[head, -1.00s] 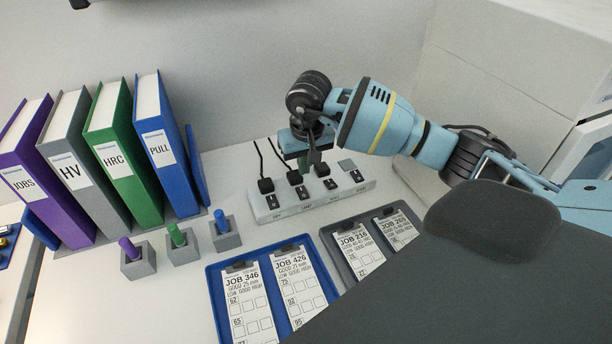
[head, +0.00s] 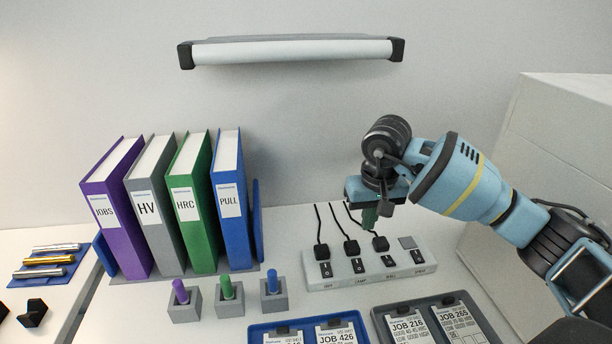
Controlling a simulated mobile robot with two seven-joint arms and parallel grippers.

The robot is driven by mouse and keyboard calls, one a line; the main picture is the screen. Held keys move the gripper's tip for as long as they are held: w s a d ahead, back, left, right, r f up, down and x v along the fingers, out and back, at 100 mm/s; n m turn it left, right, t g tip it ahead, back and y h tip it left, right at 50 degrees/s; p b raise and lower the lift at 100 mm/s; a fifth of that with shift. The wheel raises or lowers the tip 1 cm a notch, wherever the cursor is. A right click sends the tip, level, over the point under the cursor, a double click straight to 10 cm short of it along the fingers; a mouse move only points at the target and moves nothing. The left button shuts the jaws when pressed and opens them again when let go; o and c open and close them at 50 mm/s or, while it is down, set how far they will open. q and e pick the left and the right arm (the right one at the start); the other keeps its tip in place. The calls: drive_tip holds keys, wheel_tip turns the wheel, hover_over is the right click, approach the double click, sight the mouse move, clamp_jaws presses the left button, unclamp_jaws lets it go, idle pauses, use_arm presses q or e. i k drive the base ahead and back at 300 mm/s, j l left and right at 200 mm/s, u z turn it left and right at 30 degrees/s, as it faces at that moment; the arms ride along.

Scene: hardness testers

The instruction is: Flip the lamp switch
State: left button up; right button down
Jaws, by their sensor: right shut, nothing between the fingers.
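A pale power strip (head: 322,284) lies on the bench, with a row of black rocker switches along its front. The lamp switch (head: 358,266) is second from the left, above a small label that seems to read LAMP. A black plug (head: 351,247) with a cord sits behind it. The long lamp bar (head: 292,52) is on the wall above; I cannot tell whether it is lit. My right gripper (head: 371,218) is shut and empty, pointing down above the back of the strip, apart from the lamp switch. My left gripper is out of view.
Binders (head: 173,205) stand at the left, with small grey blocks holding coloured pegs (head: 226,298) before them. A blue tray (head: 256,333) and a grey tray (head: 382,322) of job cards lie in front of the strip. A large pale box (head: 560,170) stands at the right.

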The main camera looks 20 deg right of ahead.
sight(358, 266)
drive_tip(key=k+j, duration=0.8)
